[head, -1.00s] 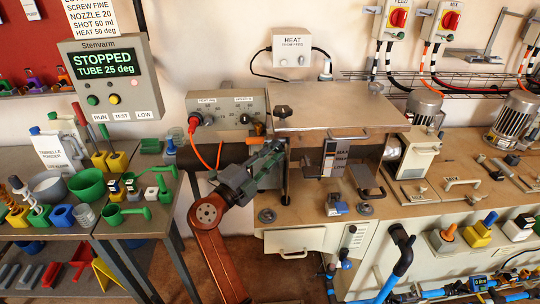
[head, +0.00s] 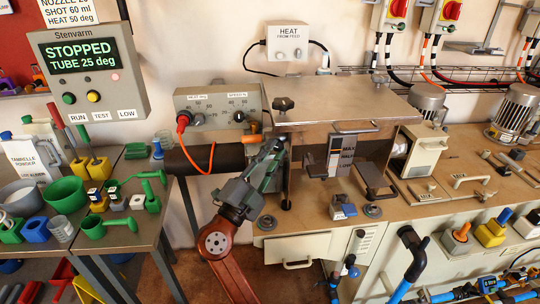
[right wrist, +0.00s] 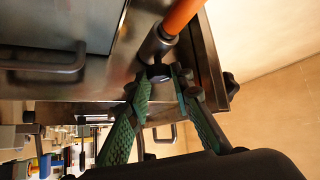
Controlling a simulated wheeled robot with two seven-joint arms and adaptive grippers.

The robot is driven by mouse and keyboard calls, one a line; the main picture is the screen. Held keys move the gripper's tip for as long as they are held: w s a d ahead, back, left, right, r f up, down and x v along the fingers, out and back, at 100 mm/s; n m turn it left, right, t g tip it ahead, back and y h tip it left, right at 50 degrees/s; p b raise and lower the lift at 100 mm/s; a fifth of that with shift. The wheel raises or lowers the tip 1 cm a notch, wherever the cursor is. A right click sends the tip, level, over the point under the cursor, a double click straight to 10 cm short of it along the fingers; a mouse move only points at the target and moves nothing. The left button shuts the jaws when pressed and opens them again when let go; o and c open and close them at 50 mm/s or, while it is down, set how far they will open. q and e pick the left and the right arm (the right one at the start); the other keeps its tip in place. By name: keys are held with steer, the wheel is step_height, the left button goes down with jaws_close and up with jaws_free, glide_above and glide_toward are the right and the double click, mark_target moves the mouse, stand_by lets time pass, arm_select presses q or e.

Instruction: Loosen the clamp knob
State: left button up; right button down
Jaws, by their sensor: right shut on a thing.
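My right gripper (head: 272,148) reaches up to the left end of the machine, with its tips at the front-left edge of the top plate. In the right wrist view its green-padded fingers (right wrist: 159,78) are shut on a small black piece (right wrist: 157,72). That piece sits at the end of a grey shaft with an orange handle (right wrist: 184,15). A black star-shaped knob (head: 284,104) stands on the plate's top left corner, apart from the fingers; it also shows in the right wrist view (right wrist: 231,86). I cannot tell which part is the clamp knob. My left gripper is not in view.
The steel top plate (head: 335,108) lies just right of the gripper. A control box (head: 215,108) with an orange cable is behind left. A bench with green pots (head: 65,195) stands at the left. Handles and small blocks cover the right bench.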

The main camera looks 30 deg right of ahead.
steer(key=shift+f, duration=0.1)
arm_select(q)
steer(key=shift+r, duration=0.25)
arm_select(e)
steer(key=c, duration=1.7)
jaws_free()
